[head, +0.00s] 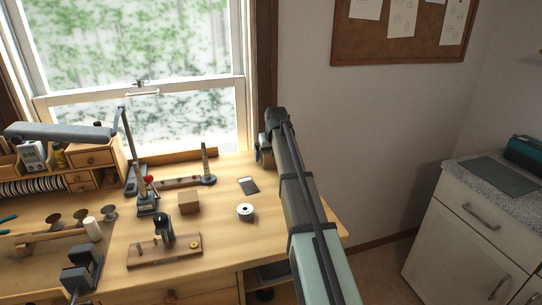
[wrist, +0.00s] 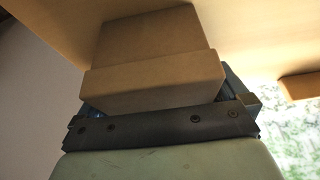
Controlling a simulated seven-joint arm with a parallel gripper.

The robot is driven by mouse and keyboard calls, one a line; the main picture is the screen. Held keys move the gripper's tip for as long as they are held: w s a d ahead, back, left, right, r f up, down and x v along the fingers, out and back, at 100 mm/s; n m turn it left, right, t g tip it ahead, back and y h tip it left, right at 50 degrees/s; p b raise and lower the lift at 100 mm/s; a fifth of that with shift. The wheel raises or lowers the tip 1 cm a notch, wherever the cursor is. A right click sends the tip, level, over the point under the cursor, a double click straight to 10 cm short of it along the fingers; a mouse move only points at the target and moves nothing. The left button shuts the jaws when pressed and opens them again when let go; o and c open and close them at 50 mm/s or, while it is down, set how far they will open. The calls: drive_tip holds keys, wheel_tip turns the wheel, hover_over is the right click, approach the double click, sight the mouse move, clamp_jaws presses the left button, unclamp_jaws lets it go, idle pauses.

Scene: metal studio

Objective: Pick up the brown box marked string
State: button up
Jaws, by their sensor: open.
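A brown box (wrist: 155,50) with a wider lid-like front part (wrist: 155,85) fills the middle of the wrist view, right in front of my gripper (wrist: 160,108). The jaws are open, with dark finger parts showing at both sides of the box; I cannot tell whether they touch it. In the head view my gripper (head: 265,156) is at the back right of the bench, by the window frame, and my arm hides most of that spot. Another small brown box (head: 189,202) stands on the middle of the bench. No "string" marking is readable on either box.
A wooden ledge (head: 180,156) runs below the window. The bench's right front is fairly clear.

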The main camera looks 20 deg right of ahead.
drive_tip(key=shift+c, duration=0.2)
drive_tip(key=c, duration=0.9)
drive_tip(key=shift+r, duration=0.15)
